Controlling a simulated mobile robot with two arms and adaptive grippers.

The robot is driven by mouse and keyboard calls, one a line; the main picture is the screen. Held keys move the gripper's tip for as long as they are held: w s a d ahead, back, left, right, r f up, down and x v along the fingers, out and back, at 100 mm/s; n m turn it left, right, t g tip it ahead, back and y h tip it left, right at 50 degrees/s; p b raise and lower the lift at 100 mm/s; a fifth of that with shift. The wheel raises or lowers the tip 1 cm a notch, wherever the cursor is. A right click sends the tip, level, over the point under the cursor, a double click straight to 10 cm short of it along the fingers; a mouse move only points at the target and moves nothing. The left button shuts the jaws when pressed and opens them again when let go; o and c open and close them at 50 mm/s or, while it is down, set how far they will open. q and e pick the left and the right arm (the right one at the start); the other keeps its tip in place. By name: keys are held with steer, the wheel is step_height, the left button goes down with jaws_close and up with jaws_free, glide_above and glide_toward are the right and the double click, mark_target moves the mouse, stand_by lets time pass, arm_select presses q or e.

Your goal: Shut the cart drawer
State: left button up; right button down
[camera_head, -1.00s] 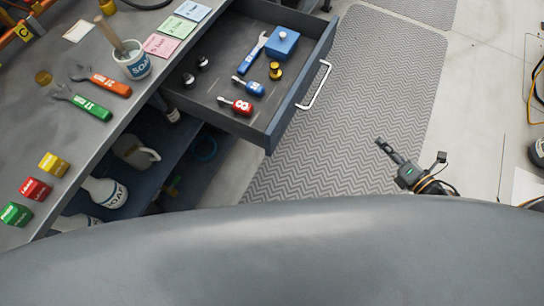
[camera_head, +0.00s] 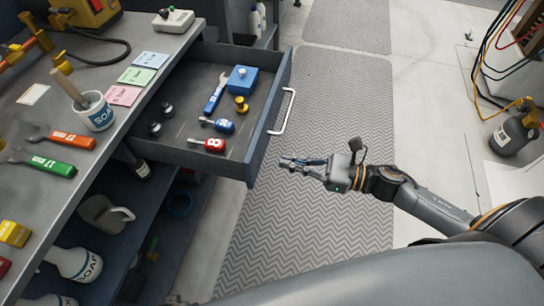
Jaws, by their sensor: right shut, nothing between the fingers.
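The cart drawer (camera_head: 255,150) is pulled well out from under the grey cart top (camera_head: 60,190). Its light bar handle (camera_head: 287,110) is on the front panel, facing right. In the drawer lie a blue-handled wrench (camera_head: 216,92), a blue box with a knob (camera_head: 241,79), a small brass piece (camera_head: 241,105), a blue tool (camera_head: 219,125), a red tool (camera_head: 207,145) and small black knobs. My right gripper (camera_head: 284,163) is shut and empty, to the right of the drawer's near front corner, below the handle in the picture and apart from it. My left gripper is out of view.
Bottles and a jug stand on the shelf below. Floor mats (camera_head: 345,100) to the right are clear. A dark canister (camera_head: 511,135) with cables stands far right.

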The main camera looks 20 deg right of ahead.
mark_target(202, 144)
steer(key=x, duration=0.3)
steer(key=shift+w+a+r, duration=0.1)
steer(key=shift+w+a, duration=0.1)
steer(key=shift+a, duration=0.05)
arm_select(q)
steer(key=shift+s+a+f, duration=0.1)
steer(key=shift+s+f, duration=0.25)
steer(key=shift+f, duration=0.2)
arm_select(e)
steer(key=shift+w+a, duration=0.25)
steer(key=shift+a, duration=0.15)
